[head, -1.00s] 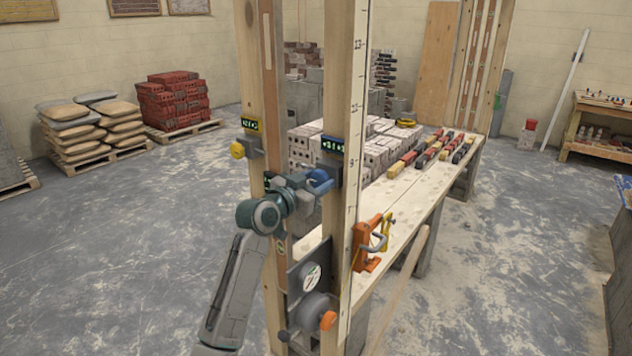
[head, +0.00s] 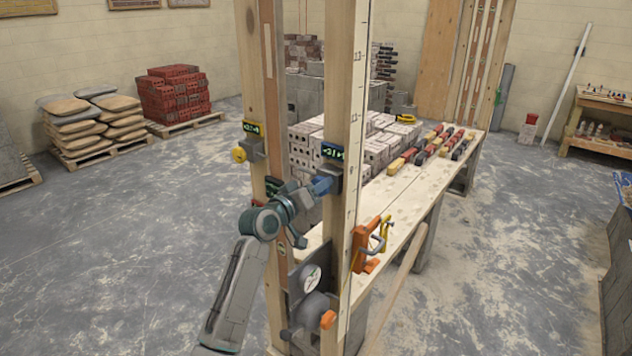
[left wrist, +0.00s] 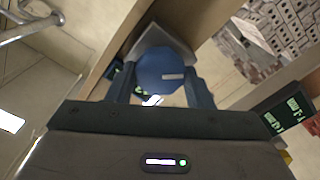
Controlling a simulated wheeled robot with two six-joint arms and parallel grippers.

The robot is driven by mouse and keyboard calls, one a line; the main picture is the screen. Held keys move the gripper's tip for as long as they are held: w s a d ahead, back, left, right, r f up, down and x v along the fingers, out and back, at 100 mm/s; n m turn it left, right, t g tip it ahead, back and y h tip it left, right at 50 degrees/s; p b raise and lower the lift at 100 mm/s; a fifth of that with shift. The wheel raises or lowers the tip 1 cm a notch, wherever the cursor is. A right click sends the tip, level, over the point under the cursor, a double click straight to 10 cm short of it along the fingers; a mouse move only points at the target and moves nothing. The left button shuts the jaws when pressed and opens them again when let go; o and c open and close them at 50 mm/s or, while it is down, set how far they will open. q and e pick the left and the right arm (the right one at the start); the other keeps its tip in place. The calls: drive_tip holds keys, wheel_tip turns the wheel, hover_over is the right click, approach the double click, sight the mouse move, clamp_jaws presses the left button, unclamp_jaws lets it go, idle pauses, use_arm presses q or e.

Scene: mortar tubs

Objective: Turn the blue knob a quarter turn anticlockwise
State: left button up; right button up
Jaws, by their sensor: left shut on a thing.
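The blue knob (head: 322,185) sits on a grey housing on the right wooden post, below a small green-lit display (head: 332,152). In the left wrist view the round blue knob (left wrist: 162,68) lies between the two fingers, with a short pale mark on its face. My left gripper (head: 312,190) reaches in from the left and is shut on the knob; its fingers lie on either side of it. The fingers partly hide the knob in the head view. My right gripper is not in view.
A yellow knob (head: 239,154) is on the left post (head: 252,60). Below are a gauge (head: 311,278) and an orange knob (head: 327,319). An orange clamp (head: 364,245) is on the bench (head: 405,195) behind. Open floor lies to the left.

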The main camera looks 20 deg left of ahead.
use_arm(q)
drive_tip(key=shift+f+n+p, duration=0.15)
drive_tip(key=shift+n+p, duration=2.7)
drive_tip(key=shift+n, duration=1.35)
drive_tip(key=o, duration=1)
drive_tip(key=shift+a, duration=0.1)
drive_tip(key=b+v, duration=0.3)
drive_tip(key=v, duration=0.7)
drive_tip(key=shift+s, duration=0.4)
drive_tip(key=shift+a, duration=0.15)
